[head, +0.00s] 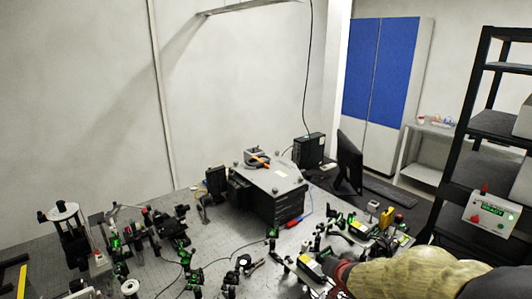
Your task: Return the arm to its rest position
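What looks like my arm enters at the lower right of the head view as a large khaki-covered shape (415,275). Its left end is dark red and black and lies low over the front right of the optical bench (215,240), close to small optics there. I can make out no gripper fingers in this view. Whether anything is held does not show.
Several small optical mounts with green glints crowd the bench. A dark instrument box (270,190) stands mid-bench, with a monitor (350,160) behind it to the right. A black shelf rack (462,135) with a control box (490,218) stands at right.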

